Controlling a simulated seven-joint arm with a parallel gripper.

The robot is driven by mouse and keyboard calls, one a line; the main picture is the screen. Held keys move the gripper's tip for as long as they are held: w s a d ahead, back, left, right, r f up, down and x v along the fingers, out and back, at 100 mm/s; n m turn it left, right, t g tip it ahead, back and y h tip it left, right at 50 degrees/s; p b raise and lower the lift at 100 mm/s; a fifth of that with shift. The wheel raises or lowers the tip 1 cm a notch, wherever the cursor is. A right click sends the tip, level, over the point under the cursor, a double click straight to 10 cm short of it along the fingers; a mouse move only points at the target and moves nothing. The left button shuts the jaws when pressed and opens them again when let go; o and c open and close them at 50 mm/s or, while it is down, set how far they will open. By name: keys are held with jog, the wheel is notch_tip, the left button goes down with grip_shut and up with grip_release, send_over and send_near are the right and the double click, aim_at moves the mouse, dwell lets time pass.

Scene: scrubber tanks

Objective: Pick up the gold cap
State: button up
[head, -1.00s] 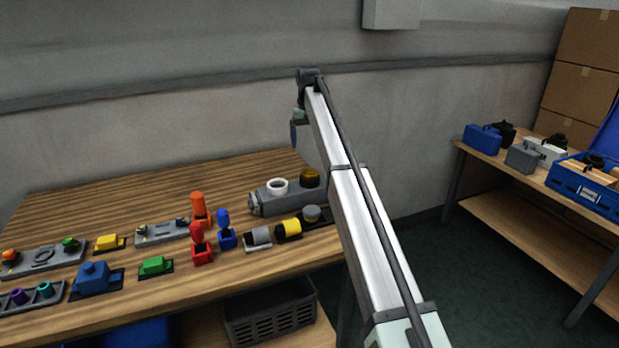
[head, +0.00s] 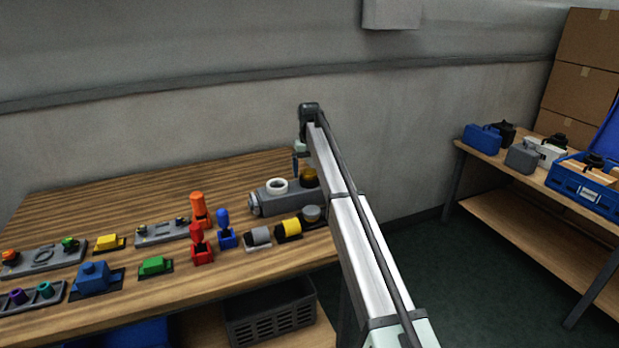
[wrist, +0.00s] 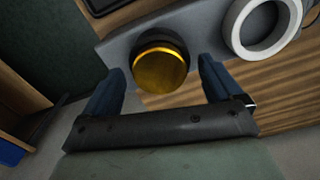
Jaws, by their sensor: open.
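The gold cap (wrist: 160,70) is a round, shiny disc with a dark collar on the grey tank (wrist: 117,52). In the wrist view my gripper (wrist: 162,82) is open, with one blue finger on each side of the cap and a gap visible on both sides. In the head view the gold cap (head: 309,178) stands at the right end of the grey tank (head: 262,203), and my gripper (head: 296,167) hangs by it, pointing down. A white ring (head: 277,185) sits left of the cap on the same tank; it also shows in the wrist view (wrist: 265,28).
Small coloured fixtures, including a yellow cylinder (head: 289,228), a blue lever (head: 225,230) and a red one (head: 200,248), stand on the wooden table (head: 130,190) in front and left. The table's back left is clear. A second table (head: 485,171) stands at the right.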

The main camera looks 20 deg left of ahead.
jog(key=shift+c, duration=0.2)
jog(key=c, duration=1.3)
jog(key=shift+o, duration=0.2)
notch_tip(320, 180, up, 10)
jog(key=shift+r, duration=0.15)
jog(key=shift+r, duration=1)
dwell(0.9)
notch_tip(320, 180, up, 5)
send_over(310, 171)
jog(key=shift+s+f, duration=0.2)
dwell(0.7)
